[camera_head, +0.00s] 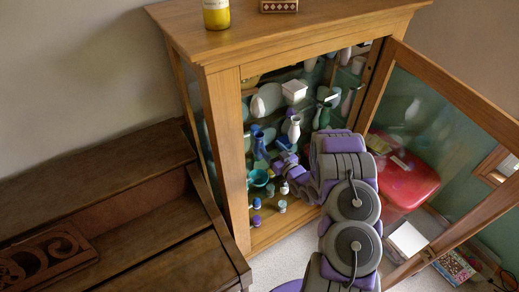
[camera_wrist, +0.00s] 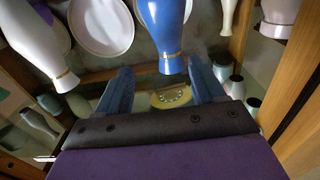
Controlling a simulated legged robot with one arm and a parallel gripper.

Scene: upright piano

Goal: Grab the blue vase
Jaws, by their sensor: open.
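The blue vase (camera_head: 260,146) stands on a shelf inside the open wooden cabinet in the head view. It is glossy blue with a thin gold ring. In the wrist view the blue vase (camera_wrist: 168,28) is at top centre, its narrow gold-ringed end pointing down in the picture, near the fingertips. My gripper (camera_wrist: 162,82) is open and empty, with the vase's narrow end lined up with the gap between its two fingers. Whether they touch cannot be told. In the head view my gripper (camera_head: 284,158) is inside the cabinet, just right of the vase, its fingers partly hidden.
The cabinet (camera_head: 224,140) holds several vases, including a white vase (camera_head: 294,128) and a green vase (camera_head: 322,115) close by. The glass door (camera_head: 455,85) stands open at right.

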